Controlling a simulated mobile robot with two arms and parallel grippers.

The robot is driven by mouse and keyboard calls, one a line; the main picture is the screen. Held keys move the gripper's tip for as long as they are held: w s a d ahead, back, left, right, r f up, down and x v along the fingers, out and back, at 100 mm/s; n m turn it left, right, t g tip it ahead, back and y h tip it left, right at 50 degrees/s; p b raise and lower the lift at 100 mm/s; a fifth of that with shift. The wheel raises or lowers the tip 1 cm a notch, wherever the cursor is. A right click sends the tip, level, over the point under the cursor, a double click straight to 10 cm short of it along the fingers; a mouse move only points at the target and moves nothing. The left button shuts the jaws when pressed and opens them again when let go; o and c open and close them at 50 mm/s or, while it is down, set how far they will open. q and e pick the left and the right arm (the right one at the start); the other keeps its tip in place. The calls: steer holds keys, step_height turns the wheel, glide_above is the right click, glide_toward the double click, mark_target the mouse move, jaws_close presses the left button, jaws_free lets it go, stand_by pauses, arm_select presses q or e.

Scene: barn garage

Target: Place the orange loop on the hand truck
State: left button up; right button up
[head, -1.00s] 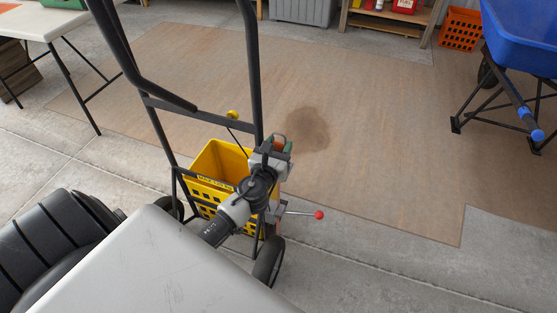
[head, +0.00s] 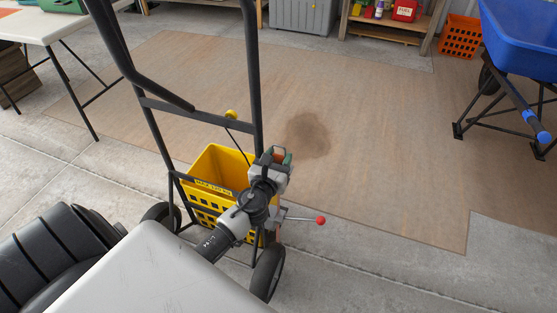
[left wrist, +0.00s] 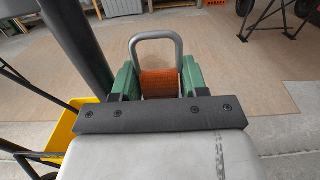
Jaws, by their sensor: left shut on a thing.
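The hand truck (head: 199,106) stands upright with a black tube frame, two black wheels and a yellow crate (head: 213,168) low on it. My left gripper (head: 281,156) is in front of the truck's right upright, near the crate's right side. In the left wrist view its green fingers (left wrist: 158,84) are shut on an orange piece (left wrist: 159,85) with a grey U-shaped loop (left wrist: 156,44) pointing away from me. The truck's frame is close on the left there, and I cannot tell whether it touches the held piece. My right gripper is out of view.
A red-tipped lever (head: 320,221) sticks out right of my gripper. A white table (head: 52,25) is at the upper left. A blue wheelbarrow (head: 525,35) and an orange crate (head: 461,36) are at the right. The brown mat (head: 380,120) beyond is mostly clear.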

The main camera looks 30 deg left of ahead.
arm_select(q)
steer(key=shift+f, duration=0.2)
steer(key=o, duration=0.6)
steer(key=shift+r, duration=0.1)
steer(key=shift+o, duration=0.2)
